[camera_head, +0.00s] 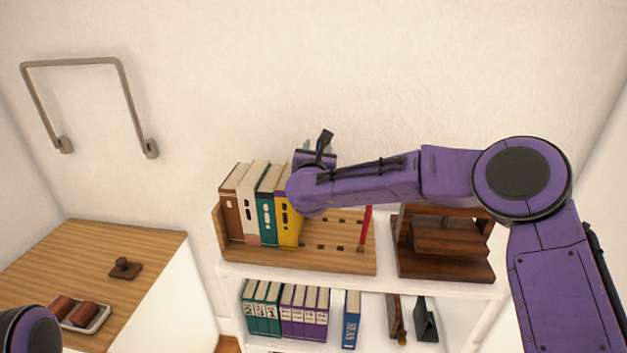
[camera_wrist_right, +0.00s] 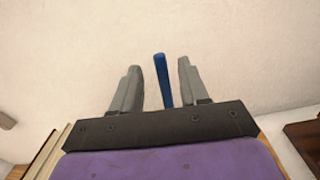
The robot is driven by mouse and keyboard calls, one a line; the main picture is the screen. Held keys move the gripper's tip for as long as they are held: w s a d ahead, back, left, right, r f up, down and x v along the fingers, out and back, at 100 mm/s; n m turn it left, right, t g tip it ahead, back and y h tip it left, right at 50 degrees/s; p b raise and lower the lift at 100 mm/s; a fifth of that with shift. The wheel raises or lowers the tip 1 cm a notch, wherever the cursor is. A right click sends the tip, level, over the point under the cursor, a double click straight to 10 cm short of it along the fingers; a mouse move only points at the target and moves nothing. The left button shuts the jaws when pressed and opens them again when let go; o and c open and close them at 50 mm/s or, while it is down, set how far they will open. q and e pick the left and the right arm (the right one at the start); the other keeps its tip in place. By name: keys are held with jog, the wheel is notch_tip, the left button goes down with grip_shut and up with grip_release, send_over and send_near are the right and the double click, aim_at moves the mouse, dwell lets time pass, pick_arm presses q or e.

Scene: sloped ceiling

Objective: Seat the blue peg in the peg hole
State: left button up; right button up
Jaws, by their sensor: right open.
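The blue peg (camera_wrist_right: 163,80) stands upright between the two grey fingers of my right gripper (camera_wrist_right: 157,82) in the right wrist view. The fingers are open, with a visible gap on each side of the peg. In the head view my right gripper (camera_head: 313,147) is above the wooden rack (camera_head: 340,263), behind the right end of the books. The blue peg is hidden there by my arm. Several dark holes (camera_head: 320,247) show in the rack's board, and a red peg (camera_head: 366,228) stands upright at its right. My left gripper is out of view.
Several books (camera_head: 258,205) stand at the rack's left, close to my right wrist. A dark wooden stand (camera_head: 445,245) is to the right on the white shelf (camera_head: 310,281). A wooden counter (camera_head: 70,258) with a tray (camera_head: 97,323) is at left. The wall is close behind.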

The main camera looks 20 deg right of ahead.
jog(key=p+x, duration=0.2)
jog(key=x, duration=0.3)
jog(key=shift+a+f, duration=0.1)
jog(key=shift+s, duration=0.1)
jog(key=shift+c, duration=0.2)
grip_shut()
